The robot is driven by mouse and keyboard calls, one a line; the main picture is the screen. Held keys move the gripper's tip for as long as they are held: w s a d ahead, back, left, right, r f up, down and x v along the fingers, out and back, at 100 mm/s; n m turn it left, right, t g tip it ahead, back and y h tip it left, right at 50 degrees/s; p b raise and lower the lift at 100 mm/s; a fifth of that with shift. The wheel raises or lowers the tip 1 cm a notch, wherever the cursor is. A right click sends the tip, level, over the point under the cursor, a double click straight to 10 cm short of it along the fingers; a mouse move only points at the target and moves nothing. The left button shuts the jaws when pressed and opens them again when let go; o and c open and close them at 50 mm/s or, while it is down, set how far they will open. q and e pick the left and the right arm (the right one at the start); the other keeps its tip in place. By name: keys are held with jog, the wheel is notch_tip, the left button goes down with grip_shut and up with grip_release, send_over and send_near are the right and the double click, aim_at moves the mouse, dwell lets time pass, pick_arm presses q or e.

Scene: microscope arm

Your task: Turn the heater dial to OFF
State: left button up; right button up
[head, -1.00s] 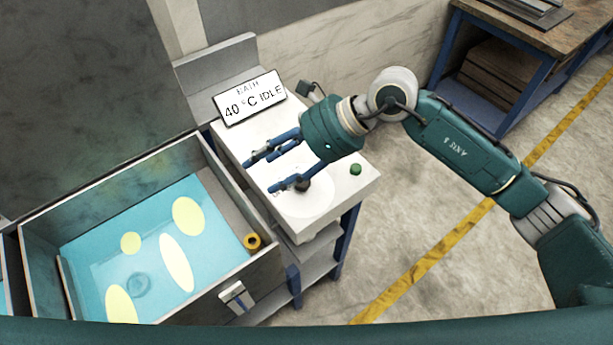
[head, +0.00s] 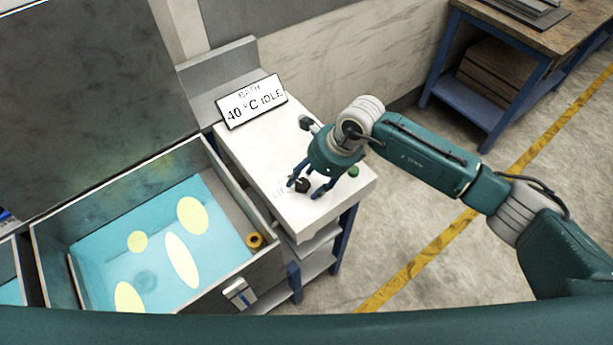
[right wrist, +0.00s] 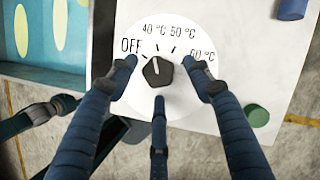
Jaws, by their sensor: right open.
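The heater dial is a dark knob (right wrist: 157,70) with a pale pointer line on a white round face. In the right wrist view its labels read OFF, 40 °C, 50 °C and 60 °C. The pointer line is up and slightly left, near the 40 °C side, to the right of OFF. In the head view the knob (head: 302,185) is small on the white bench top. My right gripper (head: 304,188) is open above the bench with its fingers spread around the knob; it also shows in the right wrist view (right wrist: 158,84). Contact cannot be told. My left gripper is not in view.
A sign (head: 252,101) reading BATH 40 °C IDLE stands behind the dial. A green button (head: 353,171) is right of the gripper. An open metal tank (head: 110,182) of blue liquid with yellow ovals is on the left. A workbench (head: 527,42) stands at back right.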

jog(key=shift+a+f, duration=0.1)
jog(key=shift+f, duration=0.1)
jog(key=shift+c, duration=0.3)
jog(key=c, duration=1)
jog(key=shift+w+f+b, duration=0.1)
jog(key=shift+f+b, duration=0.05)
jog(key=shift+b, duration=0.35)
jog(key=shift+c, duration=0.2)
jog(key=n+b, duration=0.2)
jog(key=b, duration=0.3)
jog(key=n+g+b, duration=0.1)
jog(key=n+b, duration=0.1)
jog(key=b, duration=0.2)
jog(key=n+g+b, duration=0.1)
jog(key=n+b, duration=0.1)
jog(key=b, duration=0.3)
jog(key=shift+w+f+n+b, duration=0.1)
jog(key=shift+w+n+b, duration=0.2)
jog(key=shift+w, duration=0.05)
jog(key=shift+r+n+g+b, duration=0.25)
jog(key=shift+n+g+b, duration=0.25)
jog(key=shift+n+b, duration=0.35)
